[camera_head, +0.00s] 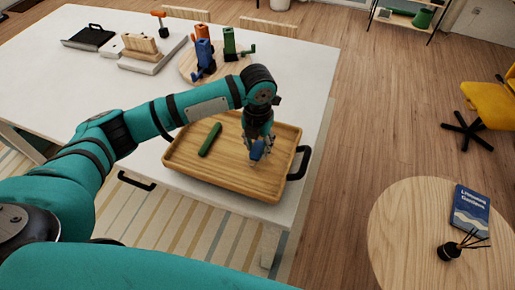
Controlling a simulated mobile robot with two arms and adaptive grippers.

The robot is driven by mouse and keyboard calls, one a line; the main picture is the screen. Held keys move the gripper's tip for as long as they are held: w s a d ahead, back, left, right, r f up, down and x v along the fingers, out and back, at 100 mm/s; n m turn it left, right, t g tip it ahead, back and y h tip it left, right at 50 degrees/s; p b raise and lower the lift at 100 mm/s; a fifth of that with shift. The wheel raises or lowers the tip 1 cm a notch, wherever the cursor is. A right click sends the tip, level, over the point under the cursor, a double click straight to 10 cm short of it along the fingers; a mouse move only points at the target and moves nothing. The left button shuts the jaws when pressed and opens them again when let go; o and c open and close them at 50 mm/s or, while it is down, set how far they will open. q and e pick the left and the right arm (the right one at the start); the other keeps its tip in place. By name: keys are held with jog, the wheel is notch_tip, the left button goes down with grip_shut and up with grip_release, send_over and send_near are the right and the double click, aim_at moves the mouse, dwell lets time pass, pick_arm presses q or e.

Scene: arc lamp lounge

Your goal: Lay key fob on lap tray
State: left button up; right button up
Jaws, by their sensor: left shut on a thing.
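The lap tray (229,188) is a shallow wooden tray with raised rims and black handles. It sits at the near right corner of the white table. My left gripper (260,147) reaches over the right part of the tray from above. It is shut on a small blue thing, the key fob (257,151), which is partly hidden by the fingers. I cannot tell whether the fob touches the tray floor. A green stick-like object (210,139) lies in the tray, left of the gripper. My right gripper is not in view.
A round wooden board (187,70) with orange, blue and green figures stands behind the tray. A grey board with blocks (153,62) and a black tray (88,38) are farther left. A round side table (400,230) with a book (470,211) stands apart at right.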

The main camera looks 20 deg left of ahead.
aim_at(257, 148)
pick_arm(q)
jog(key=shift+s+f+p, duration=0.1)
jog(key=shift+f+p, duration=0.2)
jog(key=shift+f, duration=0.05)
notch_tip(257, 148, down, 2)
jog(key=shift+f+p, duration=0.1)
jog(key=shift+p, duration=0.4)
jog(key=shift+f, duration=0.3)
jog(key=shift+f, duration=0.15)
jog(key=o, duration=1.1)
jog(key=shift+o, duration=0.2)
